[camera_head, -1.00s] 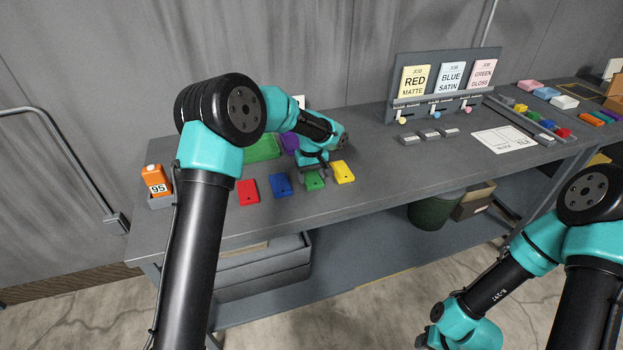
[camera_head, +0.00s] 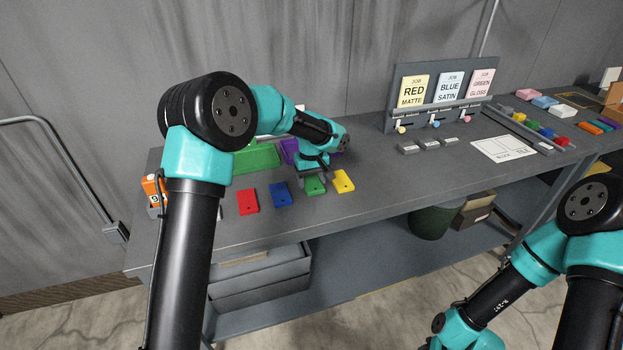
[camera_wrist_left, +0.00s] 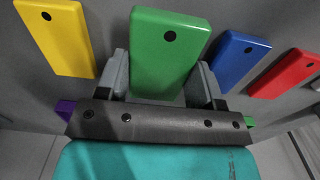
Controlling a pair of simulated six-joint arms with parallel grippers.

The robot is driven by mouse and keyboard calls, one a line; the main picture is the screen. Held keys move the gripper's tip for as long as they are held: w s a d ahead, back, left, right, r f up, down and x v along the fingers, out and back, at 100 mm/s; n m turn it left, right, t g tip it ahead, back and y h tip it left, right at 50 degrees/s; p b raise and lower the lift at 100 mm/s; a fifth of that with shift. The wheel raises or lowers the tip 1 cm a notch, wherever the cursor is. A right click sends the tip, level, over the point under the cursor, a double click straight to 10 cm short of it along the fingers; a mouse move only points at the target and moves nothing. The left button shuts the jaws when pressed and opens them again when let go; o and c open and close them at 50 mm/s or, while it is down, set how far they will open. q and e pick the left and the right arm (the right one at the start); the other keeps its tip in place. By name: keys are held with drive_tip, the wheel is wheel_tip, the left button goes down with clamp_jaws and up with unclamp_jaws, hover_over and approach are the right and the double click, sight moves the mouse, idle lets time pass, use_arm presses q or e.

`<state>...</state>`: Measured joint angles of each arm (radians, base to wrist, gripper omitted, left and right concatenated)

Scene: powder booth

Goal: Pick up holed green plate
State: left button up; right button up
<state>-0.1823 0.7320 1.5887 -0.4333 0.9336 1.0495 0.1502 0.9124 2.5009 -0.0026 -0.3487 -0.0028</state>
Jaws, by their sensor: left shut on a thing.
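The holed green plate (camera_head: 315,185) is in the row of coloured plates near the front of the table, between the blue and yellow ones. In the left wrist view the green plate (camera_wrist_left: 165,55) fills the gap between my fingers, with its dark hole near the far end. My left gripper (camera_wrist_left: 165,85) is shut on it, one finger against each side. In the head view the left gripper (camera_head: 313,177) points down at the plate and partly hides it. Whether the plate is clear of the table is hard to tell. My right gripper is not in view; only its arm shows.
A yellow plate (camera_head: 343,181), a blue plate (camera_head: 280,195) and a red plate (camera_head: 248,202) lie close by. A green bin (camera_head: 258,158) and a purple bin (camera_head: 290,148) stand behind. Job cards (camera_head: 412,91) are on a rack. The table middle is clear.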

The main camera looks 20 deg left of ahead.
use_arm(q)
drive_tip(key=s+d+r, duration=0.1)
drive_tip(key=s+d, duration=0.3)
drive_tip(key=s, duration=0.9)
drive_tip(key=shift+s+r, duration=0.15)
drive_tip(key=shift+s, duration=0.1)
drive_tip(key=shift+a, duration=0.1)
